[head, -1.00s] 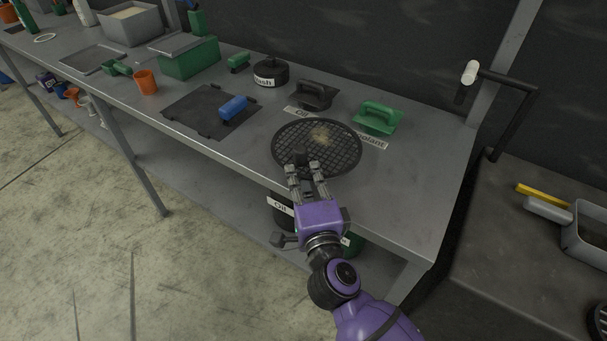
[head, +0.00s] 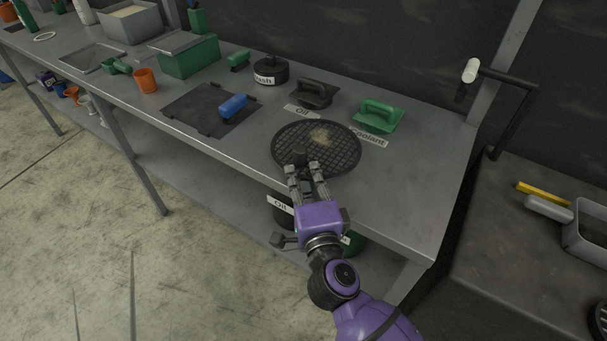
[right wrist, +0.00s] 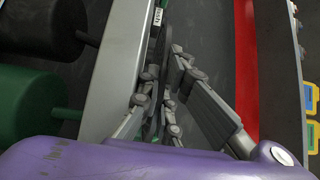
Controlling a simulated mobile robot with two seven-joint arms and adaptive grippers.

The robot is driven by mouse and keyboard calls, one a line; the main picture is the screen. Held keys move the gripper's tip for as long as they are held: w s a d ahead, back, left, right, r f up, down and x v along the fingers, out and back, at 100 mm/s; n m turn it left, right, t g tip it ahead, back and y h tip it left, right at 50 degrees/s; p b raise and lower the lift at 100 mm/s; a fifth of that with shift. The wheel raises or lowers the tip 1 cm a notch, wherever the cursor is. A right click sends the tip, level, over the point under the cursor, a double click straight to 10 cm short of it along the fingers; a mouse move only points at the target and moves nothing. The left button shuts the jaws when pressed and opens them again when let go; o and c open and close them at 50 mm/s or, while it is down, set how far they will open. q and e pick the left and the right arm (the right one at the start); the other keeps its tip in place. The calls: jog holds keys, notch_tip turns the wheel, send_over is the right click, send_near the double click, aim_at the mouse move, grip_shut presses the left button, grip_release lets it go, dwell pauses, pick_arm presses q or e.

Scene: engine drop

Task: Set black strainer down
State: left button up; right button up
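The black strainer (head: 326,141) is a round mesh disc. It appears to lie flat on the grey bench near its front edge, with a pale tan patch on the mesh. My right gripper (head: 306,168) is at the strainer's near rim, its two fingers apart on either side of the short dark handle. In the right wrist view the fingers (right wrist: 165,85) stand apart with the dark strainer seen nearly edge-on between them. Contact at the fingertips is hard to make out. My left gripper is not in view.
Behind the strainer sit a black-handled lid (head: 314,94) and a green-handled lid (head: 379,116), with Oil and Coolant labels. A black Wash container (head: 270,72) and a blue-handled dark plate (head: 192,108) are to the left. The bench (head: 425,165) is clear to the right.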

jog(key=shift+s+f, duration=0.1)
jog(key=shift+f, duration=0.45)
jog(key=shift+r, duration=0.3)
jog(key=shift+s+r, duration=0.2)
jog(key=shift+r, duration=0.1)
jog(key=s+d, duration=0.1)
jog(key=s, duration=1)
jog(key=shift+s+d+r+b, duration=0.15)
jog(key=shift+d+r+b, duration=0.05)
jog(key=shift+d+b, duration=0.2)
jog(key=o, duration=2.3)
jog(key=shift+c, duration=0.2)
